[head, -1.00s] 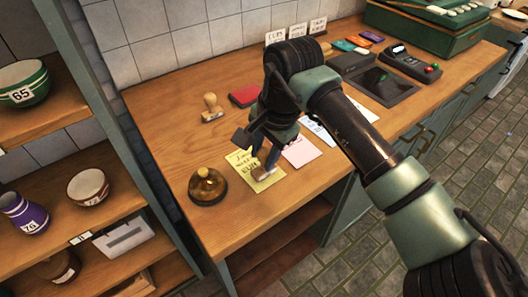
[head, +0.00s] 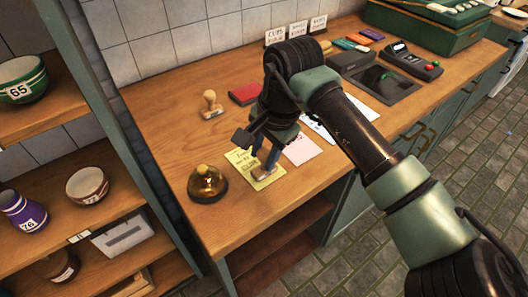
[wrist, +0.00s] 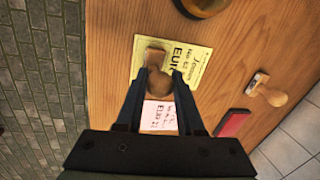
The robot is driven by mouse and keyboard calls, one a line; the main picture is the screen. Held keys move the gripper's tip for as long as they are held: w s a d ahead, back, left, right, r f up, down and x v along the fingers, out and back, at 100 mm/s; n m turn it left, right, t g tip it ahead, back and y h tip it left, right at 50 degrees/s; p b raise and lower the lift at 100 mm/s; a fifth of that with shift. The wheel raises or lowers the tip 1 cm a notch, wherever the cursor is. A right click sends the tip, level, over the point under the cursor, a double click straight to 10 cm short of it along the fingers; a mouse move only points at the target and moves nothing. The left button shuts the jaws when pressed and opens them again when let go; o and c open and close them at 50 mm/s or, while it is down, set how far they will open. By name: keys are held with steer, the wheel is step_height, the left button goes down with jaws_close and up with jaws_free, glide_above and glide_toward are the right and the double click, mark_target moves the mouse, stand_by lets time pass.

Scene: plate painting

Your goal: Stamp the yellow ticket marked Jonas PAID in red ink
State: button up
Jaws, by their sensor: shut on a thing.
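The yellow ticket (head: 243,159) lies flat on the wooden counter, and it also shows in the wrist view (wrist: 195,48). Its dark handwriting starts with a J, but the name is too small to read surely. My gripper (head: 266,166) is shut on a wooden-handled stamp (wrist: 155,62), over the ticket's near part. The stamp's foot is on or just above the paper; I cannot tell whether it touches. The paper under it is hidden. A red ink pad (head: 244,94) lies further back, also at the right of the wrist view (wrist: 232,123).
A second wooden stamp (head: 211,104) stands left of the pad. A brass bell (head: 207,184) stands left of the ticket. A pink ticket (head: 302,150) lies to its right. A card terminal (head: 410,62) and a dark tray (head: 384,84) are farther right.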

steer(key=shift+r+p, duration=2)
steer(key=shift+r, duration=1.5)
